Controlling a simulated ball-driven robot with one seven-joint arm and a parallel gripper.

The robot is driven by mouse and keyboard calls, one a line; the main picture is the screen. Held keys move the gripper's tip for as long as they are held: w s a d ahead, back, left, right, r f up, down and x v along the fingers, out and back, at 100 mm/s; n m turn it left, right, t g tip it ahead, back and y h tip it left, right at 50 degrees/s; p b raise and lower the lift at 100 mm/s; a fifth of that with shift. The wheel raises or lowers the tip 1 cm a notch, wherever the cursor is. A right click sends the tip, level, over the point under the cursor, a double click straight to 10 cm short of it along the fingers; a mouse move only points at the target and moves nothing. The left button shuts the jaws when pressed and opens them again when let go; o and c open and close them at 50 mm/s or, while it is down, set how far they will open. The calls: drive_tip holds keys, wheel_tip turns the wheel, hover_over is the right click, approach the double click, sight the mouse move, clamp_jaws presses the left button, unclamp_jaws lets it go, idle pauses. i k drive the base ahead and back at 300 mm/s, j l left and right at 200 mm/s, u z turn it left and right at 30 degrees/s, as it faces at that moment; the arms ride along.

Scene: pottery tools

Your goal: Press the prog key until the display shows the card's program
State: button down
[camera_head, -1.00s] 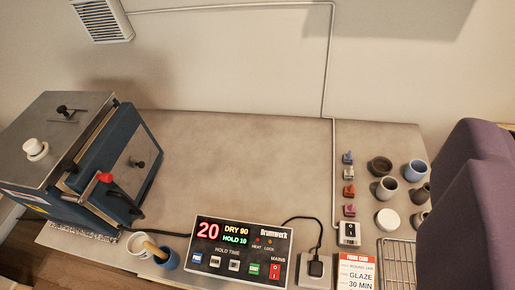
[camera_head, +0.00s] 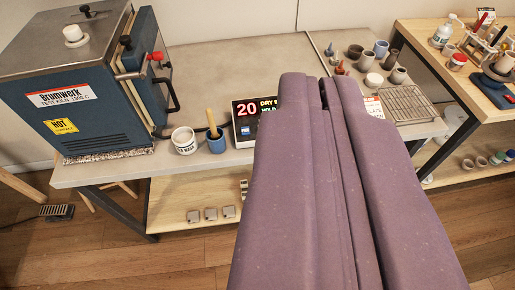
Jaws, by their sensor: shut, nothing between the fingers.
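The controller (camera_head: 240,113) stands at the bench's front edge, with only its left part showing. Its display shows a red 20 and the start of yellow "DRY" and green "HOLD" lines. A blue key (camera_head: 245,130) shows below the 20; its label is too small to read. My purple gripper (camera_head: 322,84) is shut and empty, and hides the controller's right part and its other keys. The firing card (camera_head: 373,106) peeks out right of my gripper, mostly hidden; a second ago it read GLAZE and 30 MIN.
A blue kiln (camera_head: 85,85) stands at the left. A white tub (camera_head: 184,141) and a blue cup (camera_head: 215,142) with a wooden handle in it stand just left of the controller. A wire rack (camera_head: 408,104) and several pots are at the right. The bench middle behind is clear.

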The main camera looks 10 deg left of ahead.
sight(245, 130)
drive_tip(key=k+j, duration=0.1)
drive_tip(key=l+u, duration=0.5)
drive_tip(key=l, duration=0.8)
drive_tip(key=i+l, duration=0.1)
drive_tip(key=i+l+u, duration=0.35)
drive_tip(key=i+l, duration=0.15)
drive_tip(key=l, duration=0.25)
drive_tip(key=i+l+u, duration=0.15)
drive_tip(key=l, duration=0.25)
drive_tip(key=k+l+u, duration=0.25)
drive_tip(key=l, duration=0.3)
drive_tip(key=k+l+u, duration=0.2)
drive_tip(key=k+l, duration=0.2)
drive_tip(key=k, duration=0.2)
drive_tip(key=u, duration=0.05)
